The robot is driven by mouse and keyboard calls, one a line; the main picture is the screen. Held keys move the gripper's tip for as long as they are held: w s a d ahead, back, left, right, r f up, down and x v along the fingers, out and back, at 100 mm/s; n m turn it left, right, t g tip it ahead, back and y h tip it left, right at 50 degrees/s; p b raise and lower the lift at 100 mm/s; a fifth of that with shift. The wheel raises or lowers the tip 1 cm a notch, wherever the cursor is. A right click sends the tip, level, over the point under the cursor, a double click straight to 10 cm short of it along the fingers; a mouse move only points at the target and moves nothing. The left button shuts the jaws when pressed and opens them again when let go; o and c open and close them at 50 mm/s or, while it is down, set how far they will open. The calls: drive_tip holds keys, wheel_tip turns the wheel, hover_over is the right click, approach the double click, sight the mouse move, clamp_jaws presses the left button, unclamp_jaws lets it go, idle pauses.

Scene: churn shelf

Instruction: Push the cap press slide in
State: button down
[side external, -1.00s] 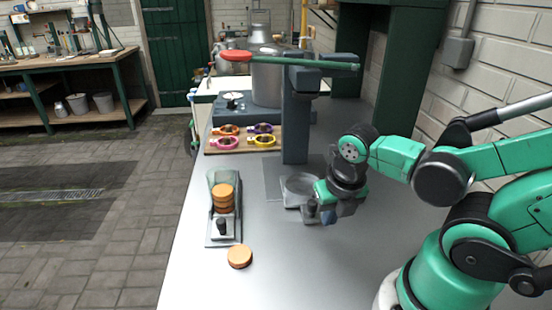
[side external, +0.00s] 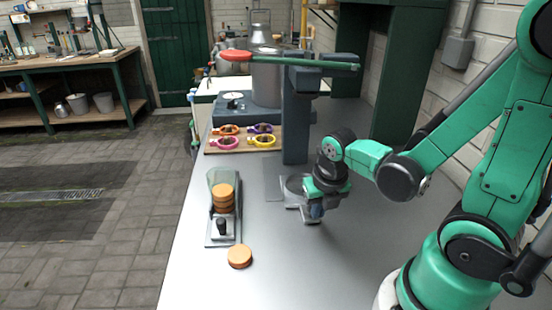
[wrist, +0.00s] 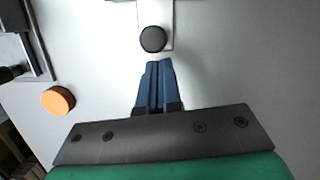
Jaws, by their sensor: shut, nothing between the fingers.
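The cap press has a dark upright column (side external: 296,125) and a green lever with a red grip (side external: 236,56). Its grey slide (side external: 291,207) lies at the column's foot, sticking out toward the front. In the wrist view the slide's plate carries a round black knob (wrist: 153,39), just beyond my fingertips. My gripper (wrist: 158,64) is shut and empty, pointing at the knob with a small apparent gap. In the side view my gripper (side external: 316,212) is low at the slide's front end and hides the knob and part of the slide's round seat.
A cap dispenser (side external: 213,242) with stacked orange caps (side external: 224,196) and its own black knob stands to the left. A loose orange cap (side external: 240,256) lies in front of it. Coloured clamp rings on a board (side external: 243,147) are behind. The front tabletop is clear.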

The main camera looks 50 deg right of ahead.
drive_tip(key=shift+w, duration=0.1)
drive_tip(key=shift+w+d, duration=1.55)
drive_tip(key=shift+d, duration=0.1)
drive_tip(key=s+a, duration=0.1)
drive_tip(key=s, duration=0.1)
drive_tip(key=s+a, duration=0.1)
drive_tip(key=shift+s+a+r, duration=0.2)
drive_tip(key=shift+s+a, duration=0.15)
drive_tip(key=shift+a, duration=0.05)
drive_tip(key=shift+v, duration=4.75)
drive_tip(key=w+a+m+t, duration=0.2)
drive_tip(key=m, duration=1.2)
drive_tip(key=w+a+m+t+y, duration=0.1)
drive_tip(key=w+a+m+t, duration=0.1)
drive_tip(key=m, duration=1.2)
drive_tip(key=shift+w+a+r+m+t+y, duration=0.3)
drive_tip(key=shift+w+a+t, duration=0.1)
drive_tip(key=shift+w+a, duration=0.35)
